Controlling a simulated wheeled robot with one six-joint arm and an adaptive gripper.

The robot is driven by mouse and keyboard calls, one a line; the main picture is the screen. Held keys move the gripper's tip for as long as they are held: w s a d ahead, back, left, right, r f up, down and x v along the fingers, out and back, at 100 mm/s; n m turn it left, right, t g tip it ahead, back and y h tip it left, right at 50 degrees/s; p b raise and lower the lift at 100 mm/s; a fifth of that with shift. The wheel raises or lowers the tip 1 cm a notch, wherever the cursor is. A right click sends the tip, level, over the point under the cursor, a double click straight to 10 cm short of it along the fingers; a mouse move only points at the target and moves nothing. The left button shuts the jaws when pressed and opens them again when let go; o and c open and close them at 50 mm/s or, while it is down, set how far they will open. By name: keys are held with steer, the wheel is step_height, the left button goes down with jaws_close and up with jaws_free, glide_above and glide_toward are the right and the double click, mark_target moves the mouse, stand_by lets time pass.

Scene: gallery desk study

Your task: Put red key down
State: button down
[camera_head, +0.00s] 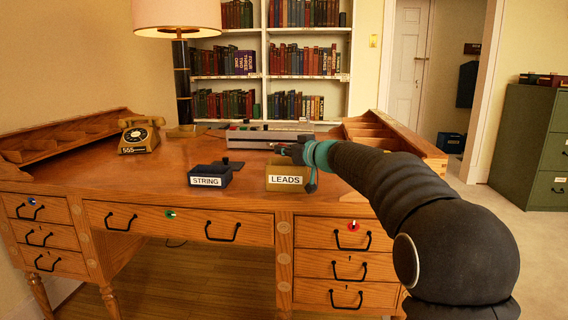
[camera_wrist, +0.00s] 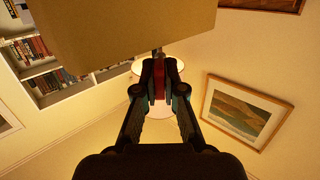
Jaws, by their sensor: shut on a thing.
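My gripper (camera_head: 286,149) reaches over the desk from the right, just above and behind the tan LEADS box (camera_head: 286,187). In the wrist view my gripper (camera_wrist: 160,72) is shut on a thin red thing, which I take for the red key (camera_wrist: 160,84). Its shape is mostly hidden by the fingers. In the head view I cannot make out the key. A red lock plate (camera_head: 353,226) is on the top right drawer. In the wrist view a big tan surface close to the fingertips fills the top.
The dark STRING box (camera_head: 209,175) stands left of the LEADS box. A grey typewriter-like device (camera_head: 268,133) sits behind, with a telephone (camera_head: 140,135) at the left. Wooden pigeonholes (camera_head: 385,134) line the right side. The desktop (camera_head: 110,168) is clear at left.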

mark_target(290, 167)
steer(key=shift+f+b, duration=0.5)
steer(key=shift+f, duration=0.95)
steer(key=shift+f, duration=0.3)
steer(key=shift+f, duration=0.5)
steer(key=c, duration=1.6)
jaws_free()
steer(key=shift+d+f, duration=0.1)
steer(key=shift+f, duration=0.05)
steer(key=shift+r, duration=0.6)
steer(key=v, duration=1.2)
steer(key=shift+r, duration=0.35)
